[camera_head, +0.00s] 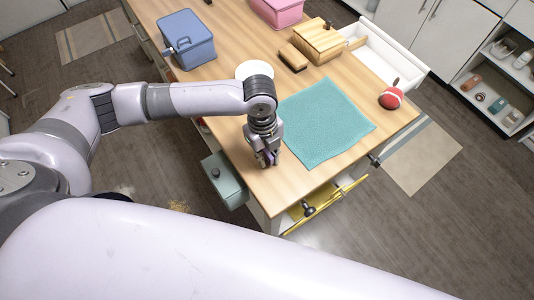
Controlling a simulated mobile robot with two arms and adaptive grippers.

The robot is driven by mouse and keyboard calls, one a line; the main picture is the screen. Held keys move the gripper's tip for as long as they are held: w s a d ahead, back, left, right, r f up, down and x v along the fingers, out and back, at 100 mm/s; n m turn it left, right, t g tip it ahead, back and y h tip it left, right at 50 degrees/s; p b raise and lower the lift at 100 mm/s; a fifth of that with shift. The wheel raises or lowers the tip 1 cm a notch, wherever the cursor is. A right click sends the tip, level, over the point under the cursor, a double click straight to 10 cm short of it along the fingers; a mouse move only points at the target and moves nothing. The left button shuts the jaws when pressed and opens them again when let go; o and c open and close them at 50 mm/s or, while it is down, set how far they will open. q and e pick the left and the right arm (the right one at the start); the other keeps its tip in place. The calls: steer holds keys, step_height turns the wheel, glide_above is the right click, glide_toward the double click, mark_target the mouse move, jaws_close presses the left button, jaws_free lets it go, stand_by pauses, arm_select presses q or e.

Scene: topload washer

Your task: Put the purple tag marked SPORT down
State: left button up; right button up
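A small purple piece (275,157), which looks like the tag, shows between the fingers of my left gripper (267,162). Its SPORT marking is not readable from here, and the fingers hide most of it. My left gripper points down near the front left edge of the wooden table (285,188), left of the teal cloth. It appears shut on the purple piece. I cannot tell whether the piece touches the table top. My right gripper is out of view.
Green (224,179), yellow (327,205) and white (388,52) drawers stick out.

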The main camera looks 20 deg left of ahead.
arm_select(q)
jaws_close()
steer(key=shift+r, duration=0.15)
